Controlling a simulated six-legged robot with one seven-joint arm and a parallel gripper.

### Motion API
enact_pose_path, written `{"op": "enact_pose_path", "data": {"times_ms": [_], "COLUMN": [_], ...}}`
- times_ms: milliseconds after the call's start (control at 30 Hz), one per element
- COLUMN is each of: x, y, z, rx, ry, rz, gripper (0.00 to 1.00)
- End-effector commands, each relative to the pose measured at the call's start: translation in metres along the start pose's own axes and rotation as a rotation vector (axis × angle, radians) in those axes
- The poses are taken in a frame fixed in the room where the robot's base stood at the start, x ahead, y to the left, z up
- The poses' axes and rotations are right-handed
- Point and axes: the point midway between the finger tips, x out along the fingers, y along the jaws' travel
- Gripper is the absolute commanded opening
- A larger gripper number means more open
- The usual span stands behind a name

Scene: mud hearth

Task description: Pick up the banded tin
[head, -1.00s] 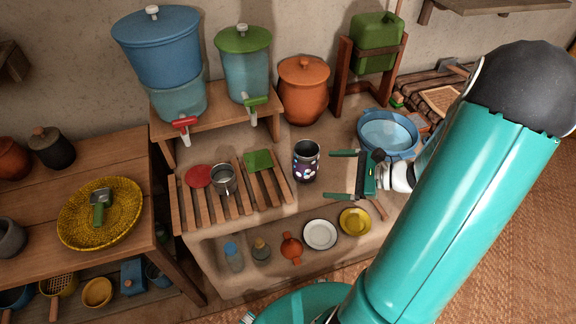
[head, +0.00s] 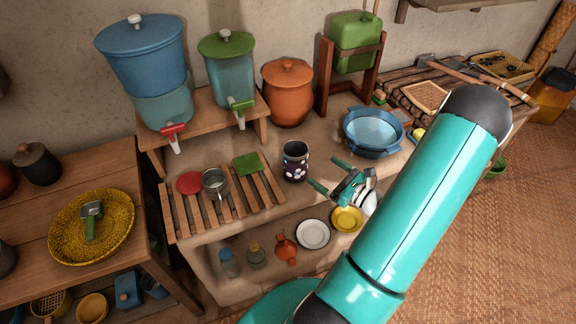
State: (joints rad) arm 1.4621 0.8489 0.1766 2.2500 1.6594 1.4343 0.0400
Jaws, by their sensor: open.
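The banded tin (head: 295,162) is a dark, open-topped cylinder with a band of pale and coloured spots. It stands upright on the clay ledge, just right of the slatted wooden rack. My gripper (head: 327,174) is to the right of the tin and a little nearer the front. Its two green fingers are spread and point left towards the tin, with nothing between them. They appear apart from the tin. My teal arm comes in from the lower right and hides part of the ledge's right end.
The slatted rack (head: 178,215) holds a metal cup (head: 215,183), a red disc and a green square. Behind the tin stands an orange lidded pot (head: 287,93). A blue basin (head: 373,132) lies beyond my gripper. White and yellow plates (head: 313,234) sit on the lower shelf.

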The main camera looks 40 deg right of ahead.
Motion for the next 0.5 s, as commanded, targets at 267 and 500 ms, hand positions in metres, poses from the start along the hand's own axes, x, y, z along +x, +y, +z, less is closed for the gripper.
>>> {"op": "enact_pose_path", "data": {"times_ms": [267, 500], "x": [0.052, 0.078], "y": [0.000, 0.001], "z": [0.001, 0.001], "rx": [-0.001, -0.002], "ry": [-0.002, -0.001], "rz": [0.004, 0.003], "gripper": [0.93, 0.93]}}
